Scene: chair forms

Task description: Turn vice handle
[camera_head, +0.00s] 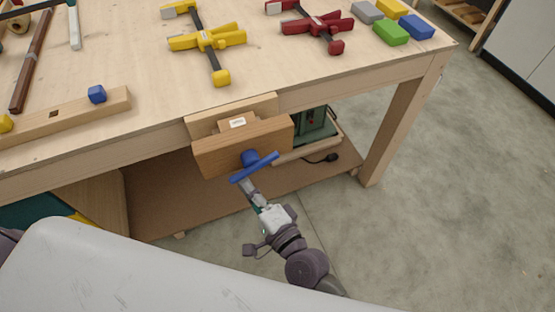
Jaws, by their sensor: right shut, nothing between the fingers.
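The wooden vice (218,152) is fixed to the front edge of the workbench. Its blue handle (265,163) is a bar that slants up to the right, set on a blue hub (250,157) in front of the vice jaw. My right gripper (246,186) is shut, with its fingertips just below the left half of the handle bar. Whether the fingertips touch the bar cannot be told. Nothing shows between the fingers. My left gripper is not in view.
The workbench top (130,60) carries yellow clamps (208,39), red clamps (315,25), coloured blocks (391,32) and a wooden bar (70,118) with pegs. A table leg (402,125) stands to the right. The lower shelf (165,205) lies behind my right arm. Open floor (450,200) lies to the right.

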